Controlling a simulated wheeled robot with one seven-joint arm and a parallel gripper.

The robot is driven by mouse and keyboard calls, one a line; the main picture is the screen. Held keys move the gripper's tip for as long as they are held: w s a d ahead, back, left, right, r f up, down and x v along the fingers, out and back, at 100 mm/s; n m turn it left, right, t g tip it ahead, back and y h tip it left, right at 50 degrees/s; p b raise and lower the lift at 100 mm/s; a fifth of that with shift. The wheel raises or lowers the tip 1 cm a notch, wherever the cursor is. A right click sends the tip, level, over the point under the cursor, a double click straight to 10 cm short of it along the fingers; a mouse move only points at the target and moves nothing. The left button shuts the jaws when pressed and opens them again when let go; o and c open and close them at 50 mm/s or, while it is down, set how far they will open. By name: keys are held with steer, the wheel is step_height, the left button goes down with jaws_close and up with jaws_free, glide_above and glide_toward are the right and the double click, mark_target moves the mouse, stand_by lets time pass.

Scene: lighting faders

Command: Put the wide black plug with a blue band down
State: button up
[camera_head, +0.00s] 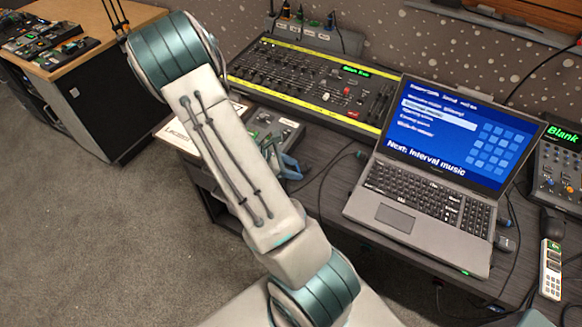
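My arm crosses the left and middle of the head view, over the front of the desk. No wide black plug with a blue band can be made out. A small black block (505,243) lies beside the laptop's right edge.
An open laptop (395,218) fills the right of the dark desk. Behind it stands a yellow-edged fader desk (310,85), with a smaller control box (272,128) before it. Cables cross the desk. A wooden-topped cabinet (95,75) stands far left; carpet (80,230) is clear.

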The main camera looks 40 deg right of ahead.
steer(key=shift+r, duration=0.1)
steer(key=shift+r+p, duration=0.3)
steer(key=shift+p, duration=0.05)
steer(key=v, duration=1.1)
steer(key=s+a+r+m+t+y, duration=0.6)
steer(key=s+a+r+m+y, duration=0.3)
steer(key=r, duration=0.7)
steer(key=s+a+m, duration=0.3)
steer(key=a+m, duration=0.1)
steer(key=shift+s+a+r+m+t, duration=0.2)
steer(key=shift+a+r+m+t, duration=0.05)
steer(key=shift+r+m+t, duration=0.1)
steer(key=shift+c, duration=0.5)
steer(key=shift+d, duration=0.1)
